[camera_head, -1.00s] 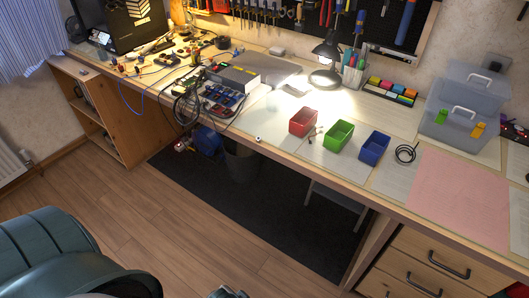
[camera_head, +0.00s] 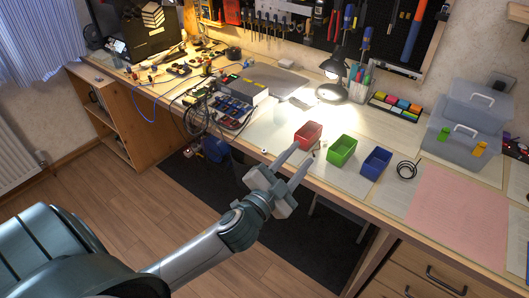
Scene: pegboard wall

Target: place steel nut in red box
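The steel nut (camera_head: 264,150) is a small pale ring near the front edge of the workbench. The red box (camera_head: 307,134) stands open on the bench, to the right of the nut and farther back. My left gripper (camera_head: 304,151) reaches in from the lower left, its two fingers apart and nothing visible between them. Its fingertips show just in front of the red box and right of the nut; I cannot tell their height above the bench. My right gripper is not in view.
A green box (camera_head: 342,150) and a blue box (camera_head: 376,163) stand right of the red one. A black cable coil (camera_head: 407,169) lies beyond them. A desk lamp (camera_head: 334,75) and a pen holder (camera_head: 357,87) stand behind. Cables and a tray of parts (camera_head: 231,111) lie left.

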